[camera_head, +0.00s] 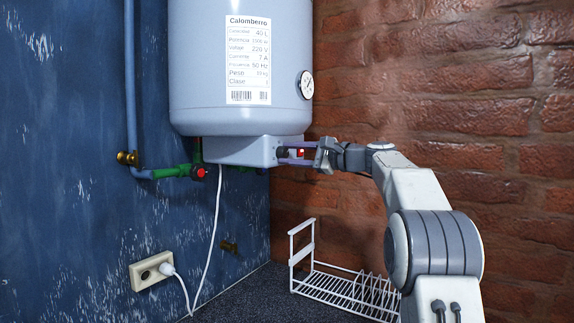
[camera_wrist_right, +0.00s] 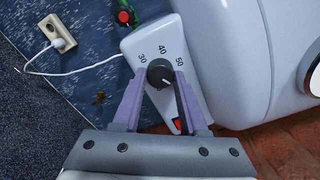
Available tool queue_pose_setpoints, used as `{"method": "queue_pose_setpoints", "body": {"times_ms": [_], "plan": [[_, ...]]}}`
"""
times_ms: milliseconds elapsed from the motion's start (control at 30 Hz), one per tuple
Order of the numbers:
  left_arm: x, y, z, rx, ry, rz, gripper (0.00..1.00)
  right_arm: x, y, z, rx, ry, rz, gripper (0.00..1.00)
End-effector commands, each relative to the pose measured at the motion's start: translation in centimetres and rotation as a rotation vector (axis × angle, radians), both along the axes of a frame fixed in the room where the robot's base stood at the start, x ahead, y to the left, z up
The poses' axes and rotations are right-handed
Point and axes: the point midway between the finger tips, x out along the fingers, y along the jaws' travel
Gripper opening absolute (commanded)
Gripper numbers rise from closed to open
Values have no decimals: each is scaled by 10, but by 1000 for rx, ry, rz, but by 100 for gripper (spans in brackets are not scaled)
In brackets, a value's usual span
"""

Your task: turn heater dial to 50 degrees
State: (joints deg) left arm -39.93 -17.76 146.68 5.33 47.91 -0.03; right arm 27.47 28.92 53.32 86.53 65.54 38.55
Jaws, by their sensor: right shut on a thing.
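The heater (camera_head: 240,60) is a white tank on the wall with a control box (camera_head: 235,152) under it. Its black dial (camera_wrist_right: 160,73) sits on the box face, with the marks 30, 40 and 50 around it in the right wrist view. In the head view the dial (camera_head: 282,152) shows at the box's right side. My right gripper (camera_wrist_right: 162,77) is shut on the dial, one purple finger on each side. The same gripper (camera_head: 288,153) reaches in from the right in the head view. The dial's exact pointing is too small to tell. My left gripper is out of view.
A red switch (camera_wrist_right: 177,124) is on the box below the dial, between my fingers. A round gauge (camera_head: 306,85) is on the tank. Green pipes with a red valve (camera_head: 200,172), a plugged socket (camera_head: 152,270) and a white dish rack (camera_head: 345,288) are below.

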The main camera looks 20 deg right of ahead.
Motion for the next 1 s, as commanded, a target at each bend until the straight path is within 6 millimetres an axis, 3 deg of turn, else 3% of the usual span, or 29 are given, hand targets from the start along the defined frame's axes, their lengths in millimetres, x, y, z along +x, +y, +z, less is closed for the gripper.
{"method": "queue_pose_setpoints", "body": {"times_ms": [400,1000], "plan": [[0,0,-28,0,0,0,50,0,0,-5,-315,-238,6,0],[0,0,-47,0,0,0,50,0,0,-3,-712,-547,8,0]]}}
